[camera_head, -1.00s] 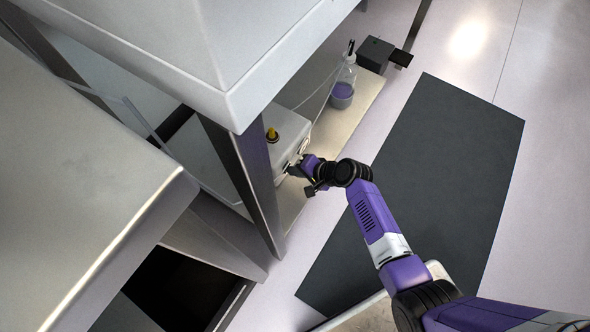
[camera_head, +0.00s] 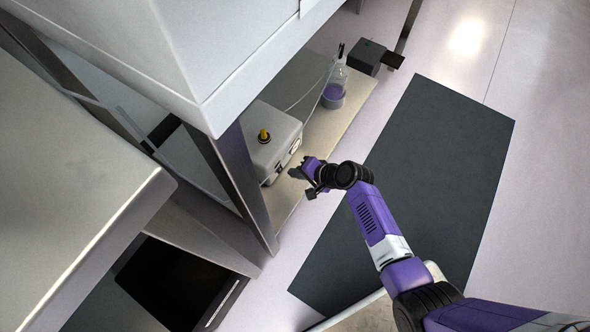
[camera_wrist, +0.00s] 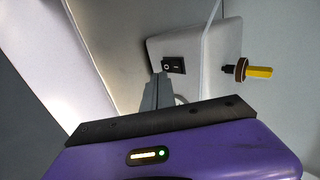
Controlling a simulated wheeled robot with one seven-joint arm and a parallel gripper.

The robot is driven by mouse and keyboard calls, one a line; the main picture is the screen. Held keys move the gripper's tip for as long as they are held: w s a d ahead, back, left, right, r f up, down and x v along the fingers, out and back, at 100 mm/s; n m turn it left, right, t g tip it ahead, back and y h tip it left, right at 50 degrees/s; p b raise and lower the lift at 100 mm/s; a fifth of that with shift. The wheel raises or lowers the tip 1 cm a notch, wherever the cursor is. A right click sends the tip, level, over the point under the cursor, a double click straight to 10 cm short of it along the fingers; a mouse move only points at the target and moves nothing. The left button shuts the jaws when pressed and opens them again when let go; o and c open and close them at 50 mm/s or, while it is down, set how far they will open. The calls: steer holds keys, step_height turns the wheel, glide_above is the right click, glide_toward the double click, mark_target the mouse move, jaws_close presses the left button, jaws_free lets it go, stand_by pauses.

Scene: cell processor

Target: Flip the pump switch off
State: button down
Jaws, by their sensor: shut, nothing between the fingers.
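The pump is a pale grey box (camera_head: 268,133) with a yellow knob on top, on the low shelf in the head view. It also shows at the top of the wrist view (camera_wrist: 213,45). Its switch (camera_wrist: 174,65) is a small black rocker with a white circle and a white bar, on the face towards my gripper. I cannot tell which side is pressed in. My gripper (camera_head: 295,173) is shut and empty, just in front of that face. In the wrist view my fingertips (camera_wrist: 160,80) are just below the switch and seem apart from it.
A metal post (camera_head: 243,172) and a large overhanging cabinet (camera_head: 215,55) are left of my gripper. The dark floor mat (camera_head: 415,170) is clear.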

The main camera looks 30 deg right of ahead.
steer(key=p+v, duration=0.4)
steer(key=v, duration=0.6)
steer(key=shift+s, duration=0.15)
steer(key=shift+p, duration=0.35)
steer(key=shift+s+f+p, duration=0.15)
steer(key=shift+f+p, duration=0.35)
steer(key=shift+f, duration=0.15)
